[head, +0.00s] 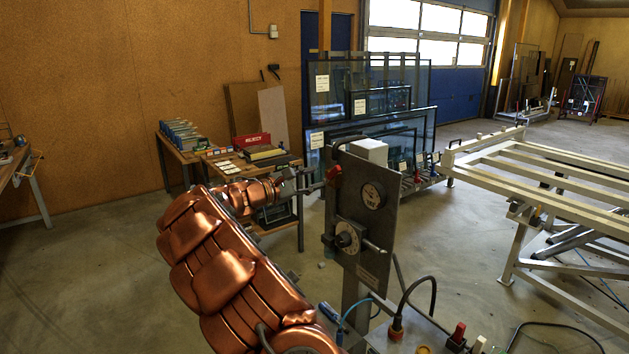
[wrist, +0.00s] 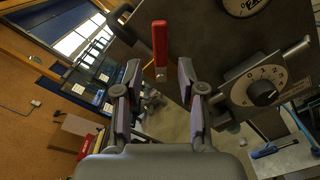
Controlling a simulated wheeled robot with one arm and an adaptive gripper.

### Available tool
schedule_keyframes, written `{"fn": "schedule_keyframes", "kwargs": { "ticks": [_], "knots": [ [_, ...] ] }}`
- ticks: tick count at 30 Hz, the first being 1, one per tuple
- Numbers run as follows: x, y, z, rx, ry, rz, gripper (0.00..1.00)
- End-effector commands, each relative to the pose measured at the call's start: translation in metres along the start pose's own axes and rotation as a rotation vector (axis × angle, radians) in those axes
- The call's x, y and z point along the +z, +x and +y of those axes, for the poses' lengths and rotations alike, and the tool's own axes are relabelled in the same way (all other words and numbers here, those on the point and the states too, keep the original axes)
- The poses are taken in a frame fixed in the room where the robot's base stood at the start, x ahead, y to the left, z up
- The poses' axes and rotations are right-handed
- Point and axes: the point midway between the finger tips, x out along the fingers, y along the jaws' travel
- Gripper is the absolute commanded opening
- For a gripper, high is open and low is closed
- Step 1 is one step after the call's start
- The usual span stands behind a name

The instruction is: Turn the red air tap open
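The red air tap (head: 334,174) is at the upper left edge of a grey metal panel (head: 378,228) in the head view. In the wrist view, the red tap lever (wrist: 160,45) points up in the picture, with a small metal fitting at its lower end. My gripper (head: 312,182) comes from the left, close to the tap. In the wrist view, my gripper (wrist: 159,78) is open, its two fingers spread on either side of the lever's line. The lever shows just past the fingertips; nothing is between the pads. Contact cannot be told from the head view.
The panel carries a round gauge (head: 372,194) and a dial knob (head: 345,238), which is close to the right finger in the wrist view (wrist: 262,92). Glass frames (head: 375,125) stand behind. A pale tilting frame (head: 560,180) stands at right, a workbench (head: 225,160) at left.

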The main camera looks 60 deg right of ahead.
Motion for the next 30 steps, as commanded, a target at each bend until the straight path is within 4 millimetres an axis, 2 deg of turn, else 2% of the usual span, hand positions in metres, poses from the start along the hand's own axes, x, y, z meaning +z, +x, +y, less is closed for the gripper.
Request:
{"fn": "schedule_keyframes", "kwargs": {
  "ticks": [1,5,10,24,30],
  "knots": [
    [-0.002,-0.001,-0.003,0.005,-0.018,-0.001,0.31],
    [-0.005,-0.005,-0.012,0.032,-0.149,-0.004,0.18],
    [-0.008,-0.014,-0.028,0.092,-0.455,-0.02,0.0],
    [-0.003,-0.033,-0.083,0.186,-1.323,-0.148,0.0],
    [0.002,-0.035,-0.095,0.19,-1.521,-0.186,0.0]
  ]
}}
